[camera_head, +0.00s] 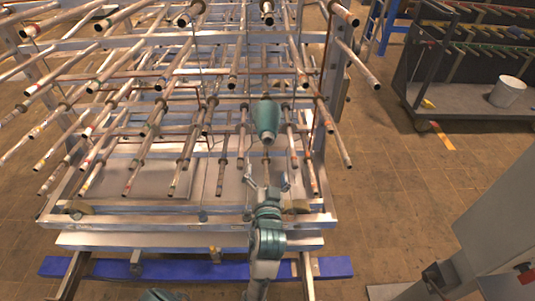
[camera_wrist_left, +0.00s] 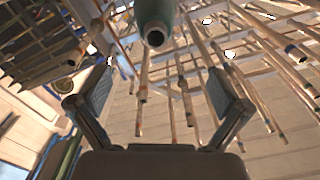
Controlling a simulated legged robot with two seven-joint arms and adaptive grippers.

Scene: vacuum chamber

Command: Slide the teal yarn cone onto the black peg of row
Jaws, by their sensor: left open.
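The teal yarn cone (camera_head: 267,118) sits on a peg of the metal rack, toward the right side of the rack. Its open end faces me, and it also shows at the top of the left wrist view (camera_wrist_left: 155,20). My left gripper (camera_head: 266,184) is below and in front of the cone, apart from it. Its two fingers (camera_wrist_left: 160,90) are spread wide with nothing between them. Which peg is the black one I cannot tell. My right gripper is not clearly in view.
The metal rack (camera_head: 140,205) carries several rows of pegs pointing toward me, close around the left gripper. A blue beam (camera_head: 190,269) lies at its base. A cart with a white bucket (camera_head: 507,92) stands at the far right. The tiled floor right of the rack is clear.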

